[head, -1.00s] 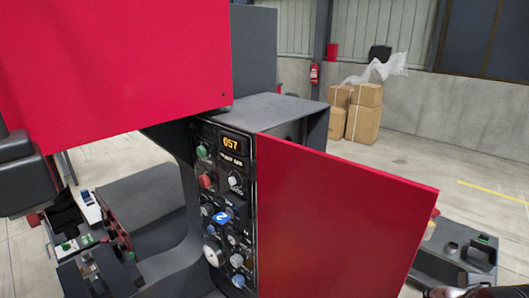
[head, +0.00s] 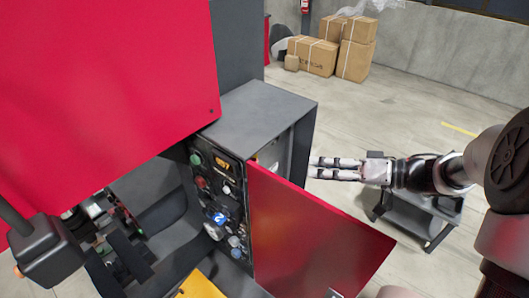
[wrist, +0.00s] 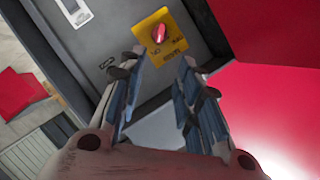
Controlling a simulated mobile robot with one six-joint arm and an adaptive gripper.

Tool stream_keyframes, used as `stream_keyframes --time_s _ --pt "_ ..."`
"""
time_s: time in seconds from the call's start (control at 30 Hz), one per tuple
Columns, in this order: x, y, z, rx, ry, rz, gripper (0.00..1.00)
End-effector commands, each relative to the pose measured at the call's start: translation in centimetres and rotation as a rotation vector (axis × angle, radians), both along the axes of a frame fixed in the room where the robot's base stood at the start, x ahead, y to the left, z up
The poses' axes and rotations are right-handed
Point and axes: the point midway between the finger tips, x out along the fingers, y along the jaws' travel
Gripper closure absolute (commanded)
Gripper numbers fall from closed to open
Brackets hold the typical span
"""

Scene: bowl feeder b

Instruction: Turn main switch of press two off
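The main switch (wrist: 159,34) is a red knob on a yellow plate (wrist: 172,50), mounted on a grey cabinet wall at the top of the wrist view. My gripper (wrist: 160,62) is open, with its two fingers apart below the switch and not touching it. In the head view my gripper (head: 312,168) is right of the press cabinet (head: 265,98), pointing left behind the red door panel (head: 310,240). The control panel bears a blue label "2" (head: 219,218). I cannot make out the switch clearly in the head view.
The red door panel stands out from the cabinet close to my gripper. A large red cover (head: 100,90) fills the upper left. Cardboard boxes (head: 312,55) stand at the back wall. A dark stand (head: 415,212) is under my arm.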

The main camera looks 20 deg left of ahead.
Motion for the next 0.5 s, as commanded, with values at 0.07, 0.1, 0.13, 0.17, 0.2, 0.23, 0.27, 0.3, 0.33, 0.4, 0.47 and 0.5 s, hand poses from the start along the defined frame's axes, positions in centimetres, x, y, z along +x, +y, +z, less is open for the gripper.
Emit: stream_keyframes --time_s 0.07,0.1,0.13,0.17,0.2,0.23,0.27,0.3,0.33,0.4,0.47,0.5 --pt "0.0 1.2 -0.4 0.000 0.001 0.005 0.68" --pt "0.0 1.8 -0.5 0.000 0.001 0.005 0.68" --pt "0.1 2.4 -0.7 0.000 0.001 0.006 0.68" --pt "0.1 3.0 -0.9 -0.001 0.001 0.006 0.68" --pt "0.2 3.8 -1.1 0.000 0.000 0.006 0.68" --pt "0.3 4.5 -1.3 0.000 0.001 0.006 0.68" --pt "0.3 5.1 -1.5 -0.001 0.001 0.006 0.68" --pt "0.5 6.0 -1.7 0.000 0.000 0.005 0.68" --pt "0.5 6.6 -1.9 -0.001 -0.001 0.005 0.68" --pt "0.7 8.1 -2.3 -0.001 -0.002 0.005 0.68" --pt "0.8 9.3 -2.7 -0.001 -0.002 0.004 0.68" --pt "0.9 10.2 -2.9 -0.002 -0.002 0.004 0.68"
